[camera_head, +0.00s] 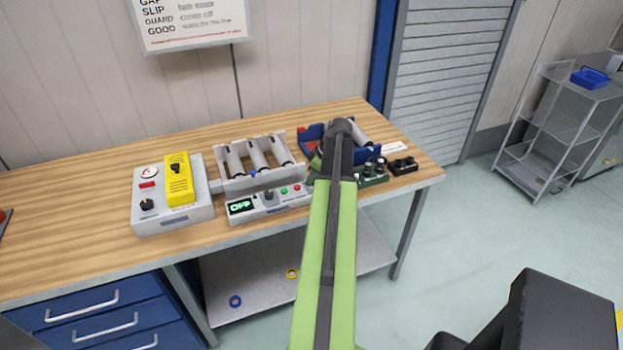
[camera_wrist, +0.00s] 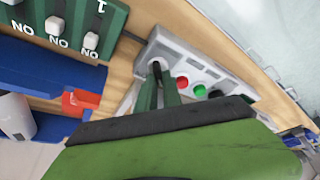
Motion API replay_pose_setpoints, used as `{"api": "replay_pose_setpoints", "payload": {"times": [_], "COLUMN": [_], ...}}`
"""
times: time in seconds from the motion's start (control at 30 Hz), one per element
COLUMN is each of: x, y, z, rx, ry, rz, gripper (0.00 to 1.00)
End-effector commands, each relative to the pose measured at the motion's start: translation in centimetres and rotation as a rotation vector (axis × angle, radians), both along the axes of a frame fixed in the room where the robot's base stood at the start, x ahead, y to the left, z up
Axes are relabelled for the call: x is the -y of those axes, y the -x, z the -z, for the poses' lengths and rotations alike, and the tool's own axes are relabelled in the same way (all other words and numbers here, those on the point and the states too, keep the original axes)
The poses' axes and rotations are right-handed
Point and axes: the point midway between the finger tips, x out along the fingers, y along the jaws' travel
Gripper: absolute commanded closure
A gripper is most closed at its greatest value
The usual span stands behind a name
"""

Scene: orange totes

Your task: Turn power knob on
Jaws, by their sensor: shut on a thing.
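The grey control panel (camera_head: 268,205) stands at the bench's front, with a lit green display (camera_head: 240,206) that appears to read OFF. It also shows in the wrist view (camera_wrist: 222,78), with red and green buttons. A dark knob (camera_wrist: 157,68) sits at its end beyond the red button, likely the power knob. My gripper (camera_wrist: 158,84) has its two green fingers around that knob, shut on it. In the head view my arm hides the knob and most of the gripper. Which way the knob points is hard to tell.
A roller unit (camera_head: 257,166) stands behind the panel. A grey box with a yellow housing (camera_head: 179,182) is to the left. A blue tray (camera_head: 310,133), a green switch block (camera_head: 373,175) and a black block (camera_head: 403,165) are at the right. The front wooden strip is clear.

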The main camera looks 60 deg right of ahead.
Motion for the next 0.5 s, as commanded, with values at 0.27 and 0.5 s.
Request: {"api": "replay_pose_setpoints", "payload": {"times": [0.27,0.5], "x": [-0.02,-0.12], "y": [0.05,0.08], "z": [0.02,0.01], "rx": [0.000,0.000], "ry": [0.000,-0.001], "rz": [0.009,0.093], "gripper": [1.00,1.00]}}
